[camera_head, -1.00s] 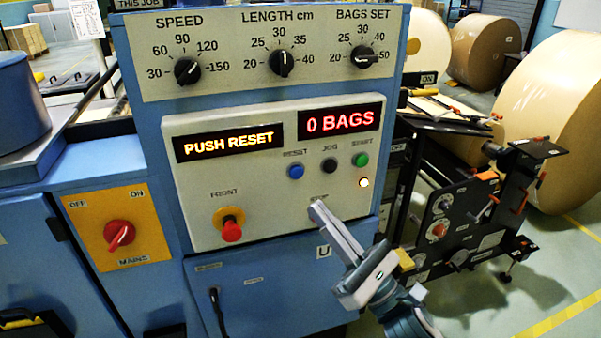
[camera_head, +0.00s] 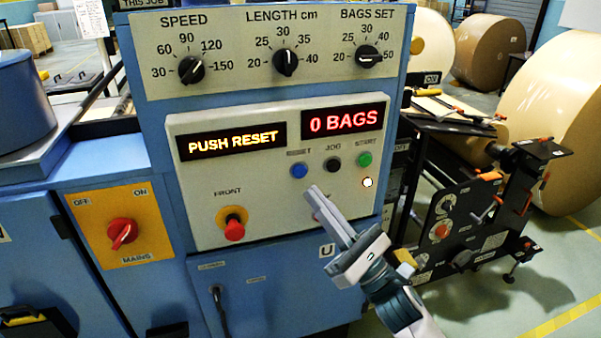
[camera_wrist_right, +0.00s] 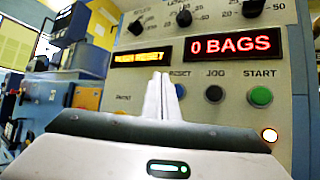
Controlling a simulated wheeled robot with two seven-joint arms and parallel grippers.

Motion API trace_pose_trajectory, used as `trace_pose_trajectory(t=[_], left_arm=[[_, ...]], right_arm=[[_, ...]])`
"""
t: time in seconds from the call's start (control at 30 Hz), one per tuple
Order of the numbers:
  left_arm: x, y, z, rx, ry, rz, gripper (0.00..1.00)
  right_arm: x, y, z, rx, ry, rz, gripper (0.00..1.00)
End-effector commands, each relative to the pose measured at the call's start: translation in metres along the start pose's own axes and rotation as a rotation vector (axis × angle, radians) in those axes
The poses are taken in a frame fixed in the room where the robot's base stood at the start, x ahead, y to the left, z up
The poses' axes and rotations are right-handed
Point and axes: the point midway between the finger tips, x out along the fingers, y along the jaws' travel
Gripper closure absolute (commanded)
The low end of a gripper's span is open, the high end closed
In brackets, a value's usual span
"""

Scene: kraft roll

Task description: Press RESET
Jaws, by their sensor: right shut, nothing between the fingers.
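The blue RESET button (camera_head: 299,170) sits on the pale control panel, left of the dark JOG button (camera_head: 333,164) and the green START button (camera_head: 364,159). My right gripper (camera_head: 314,190) is shut and empty, its tips just below and slightly right of RESET in the head view. In the right wrist view the shut fingers (camera_wrist_right: 162,80) stand in front of the panel, and RESET (camera_wrist_right: 180,91) shows just right of their tips. I cannot tell the gap between tips and panel. The display (camera_head: 232,141) reads PUSH RESET. My left gripper is not in view.
A red FRONT stop knob (camera_head: 234,229) projects at the panel's lower left. Another control below RESET is mostly hidden behind my right fingers. A lit lamp (camera_head: 368,182) is under START. The counter display (camera_head: 343,118) reads 0 BAGS. Dials line the top.

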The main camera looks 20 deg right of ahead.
Motion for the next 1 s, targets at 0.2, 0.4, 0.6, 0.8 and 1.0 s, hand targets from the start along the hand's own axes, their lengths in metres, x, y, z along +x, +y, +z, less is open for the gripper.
trace_pose_trajectory(t=[0.2,0.4,0.6,0.8,1.0], left_arm=[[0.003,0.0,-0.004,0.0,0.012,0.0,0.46],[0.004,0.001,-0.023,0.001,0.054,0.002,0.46],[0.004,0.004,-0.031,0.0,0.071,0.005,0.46],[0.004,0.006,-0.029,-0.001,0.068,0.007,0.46],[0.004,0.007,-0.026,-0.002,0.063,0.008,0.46]], right_arm=[[0.017,-0.013,-0.013,-0.002,-0.001,0.0,1.0],[0.027,-0.02,-0.021,0.0,0.0,0.0,1.0],[0.031,-0.022,-0.023,0.0,0.001,0.0,1.0],[0.031,-0.022,-0.022,0.0,0.001,0.0,1.0],[0.031,-0.022,-0.022,0.0,0.001,0.0,1.0]])
